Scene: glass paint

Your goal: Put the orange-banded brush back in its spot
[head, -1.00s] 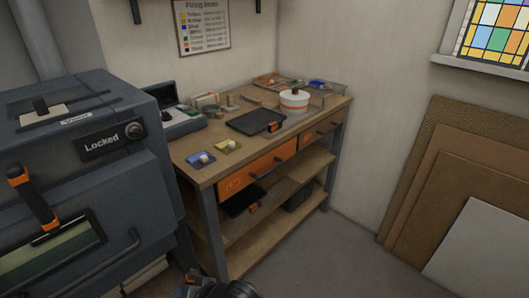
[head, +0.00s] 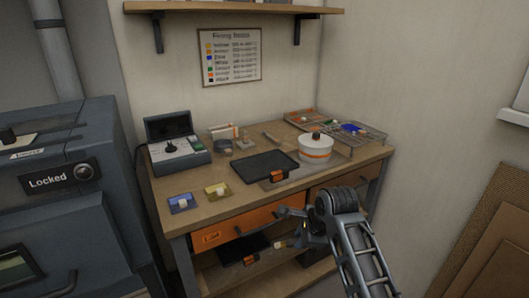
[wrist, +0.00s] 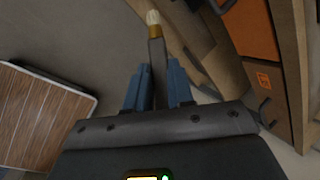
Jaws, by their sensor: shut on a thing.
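My gripper (wrist: 155,88) is shut on a brush (wrist: 156,58) in the wrist view, its blue fingers on either side of the grey handle. The brush has a gold-orange band and a pale bristle tip, pointing away from my wrist. In the head view my gripper (head: 290,214) is in front of the bench's orange drawer (head: 228,232), below the top's front edge. The brush is too small to make out there. I cannot tell which place on the bench is the brush's spot.
The workbench (head: 215,212) holds a control box (head: 176,152), a black tray (head: 264,167), a white pot with an orange stripe (head: 316,148), small colour samples and wire racks (head: 358,134). A locked kiln (head: 75,215) stands left. Boards (head: 490,235) lean at right.

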